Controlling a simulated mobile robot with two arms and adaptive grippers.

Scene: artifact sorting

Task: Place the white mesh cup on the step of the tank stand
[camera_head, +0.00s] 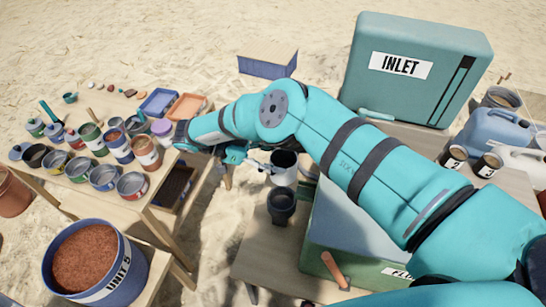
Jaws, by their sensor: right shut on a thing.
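A pale grey-white cup (284,174) with a dark inside is near the middle of the view, upright as far as I can see. My right gripper (262,165) reaches in from the right and is shut at the cup's left side, near its rim. I cannot make out the mesh. The teal tank (420,75) marked INLET stands at the upper right on a wooden surface (510,190). A lower wooden surface (262,250), which looks like the stand's step, shows below the cup. My right arm hides part of the stand. My left gripper is out of view.
A dark grey cup (281,206) stands on the lower wooden surface beside a green box (345,225) with an orange handle. A table with several pots and trays (187,106) is at the left. A blue bucket (98,264) of reddish material is at lower left.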

